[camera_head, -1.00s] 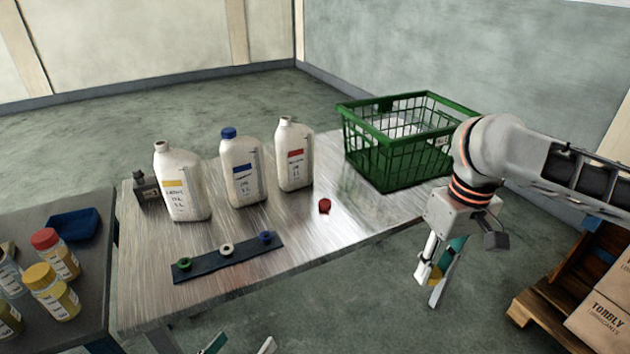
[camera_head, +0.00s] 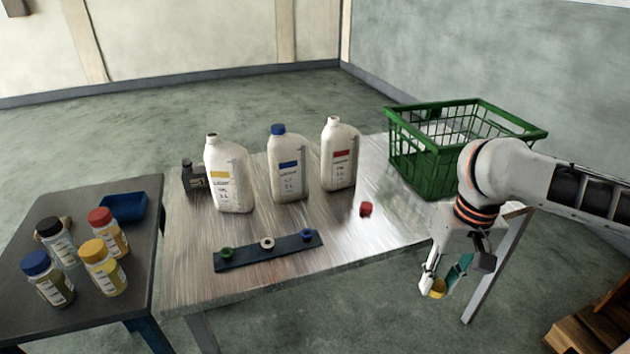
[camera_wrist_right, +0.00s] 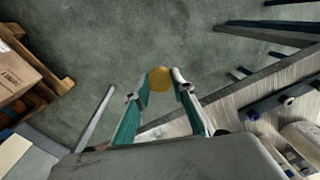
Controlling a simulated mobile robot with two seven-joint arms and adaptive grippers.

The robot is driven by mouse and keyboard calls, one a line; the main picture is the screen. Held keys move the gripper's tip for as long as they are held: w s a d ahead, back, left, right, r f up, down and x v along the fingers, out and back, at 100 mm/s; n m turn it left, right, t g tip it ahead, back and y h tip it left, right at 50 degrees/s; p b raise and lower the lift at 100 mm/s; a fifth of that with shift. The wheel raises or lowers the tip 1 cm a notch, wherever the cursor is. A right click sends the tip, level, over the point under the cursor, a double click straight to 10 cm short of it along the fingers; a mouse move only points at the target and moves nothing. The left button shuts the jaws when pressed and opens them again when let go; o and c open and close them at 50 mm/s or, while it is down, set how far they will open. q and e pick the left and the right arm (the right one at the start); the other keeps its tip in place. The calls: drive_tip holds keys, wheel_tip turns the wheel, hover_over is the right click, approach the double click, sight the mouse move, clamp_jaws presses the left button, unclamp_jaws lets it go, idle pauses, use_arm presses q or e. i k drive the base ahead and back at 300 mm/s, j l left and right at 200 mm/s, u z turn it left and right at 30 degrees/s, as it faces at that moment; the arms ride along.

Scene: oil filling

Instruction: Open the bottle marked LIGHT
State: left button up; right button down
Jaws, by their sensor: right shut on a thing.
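A white bottle with a yellow label (camera_head: 228,178) stands upright at the left of the row on the metal table (camera_head: 340,225). Its neck is bare, with no cap; its label's writing is too small to read surely. A white bottle with a blue label (camera_head: 290,168) and blue cap stands beside it. A white bottle with a red label (camera_head: 340,158) has a bare neck. My right gripper (camera_head: 437,288) is shut on a yellow cap, held off the table's front right edge. The yellow cap (camera_wrist_right: 160,78) shows between the fingertips in the right wrist view. My left gripper is not in view.
A red cap (camera_head: 366,209) lies on the table. A dark strip (camera_head: 243,258) holds small coloured rings in front. A green basket (camera_head: 425,165) stands at the right rear. A small dark container (camera_head: 193,178) is beside the yellow-label bottle. Several jars stand on the left table (camera_head: 150,245).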

sight(227, 163)
drive_tip(key=i+l+u, duration=0.15)
drive_tip(key=u, duration=0.9)
drive_tip(key=i+l, duration=0.1)
drive_tip(key=l, duration=0.3)
drive_tip(key=i+l, duration=0.1)
drive_tip(key=l, duration=0.25)
drive_tip(key=i+l, duration=0.15)
drive_tip(key=l, duration=0.25)
drive_tip(key=i+l, duration=0.1)
drive_tip(key=l, duration=0.25)
